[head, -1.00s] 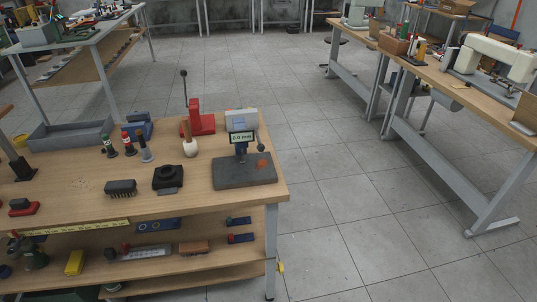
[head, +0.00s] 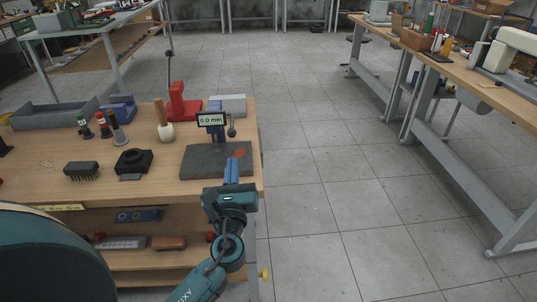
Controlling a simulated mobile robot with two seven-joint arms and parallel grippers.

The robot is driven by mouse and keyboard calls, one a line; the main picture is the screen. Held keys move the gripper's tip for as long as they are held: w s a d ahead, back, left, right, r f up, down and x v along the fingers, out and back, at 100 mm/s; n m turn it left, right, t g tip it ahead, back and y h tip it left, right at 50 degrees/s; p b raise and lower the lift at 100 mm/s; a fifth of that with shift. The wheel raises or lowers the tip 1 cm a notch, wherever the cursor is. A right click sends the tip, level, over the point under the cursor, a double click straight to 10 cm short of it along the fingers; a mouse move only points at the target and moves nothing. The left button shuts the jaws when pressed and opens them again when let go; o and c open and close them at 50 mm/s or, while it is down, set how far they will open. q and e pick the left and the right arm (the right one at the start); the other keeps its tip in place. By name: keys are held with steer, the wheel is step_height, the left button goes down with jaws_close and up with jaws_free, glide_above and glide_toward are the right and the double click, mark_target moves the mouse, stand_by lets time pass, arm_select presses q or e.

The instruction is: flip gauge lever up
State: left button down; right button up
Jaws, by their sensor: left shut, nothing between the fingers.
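The gauge (head: 211,119) stands on a dark grey base plate (head: 200,163) near the right end of the wooden bench, its display reading 0.0 mm. Its lever (head: 232,129) is a thin stem with a dark ball end, hanging down at the right side of the display. An orange-red spot (head: 239,152) shows on the plate. My left gripper (head: 231,164) is shut and empty, its blue fingers pointing toward the gauge over the plate's front edge. It is below the lever in the picture and appears apart from it. My right gripper is not in view.
A red lever press (head: 180,108) and a wooden-handled mallet (head: 167,131) stand left of the gauge. A grey box (head: 228,105) is behind it. A black block (head: 133,161) and a brush (head: 82,171) lie at left. Open floor is right of the bench.

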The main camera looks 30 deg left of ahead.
arm_select(q)
step_height(320, 180, down, 3)
steer(key=shift+a+r+b, duration=0.15)
steer(key=shift+r+b, duration=0.05)
steer(key=shift+b, duration=0.7)
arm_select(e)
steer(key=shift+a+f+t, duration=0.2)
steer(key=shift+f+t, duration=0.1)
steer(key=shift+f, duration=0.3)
arm_select(q)
steer(key=p+x, duration=0.1)
steer(key=x, duration=0.9)
steer(key=shift+r, duration=0.15)
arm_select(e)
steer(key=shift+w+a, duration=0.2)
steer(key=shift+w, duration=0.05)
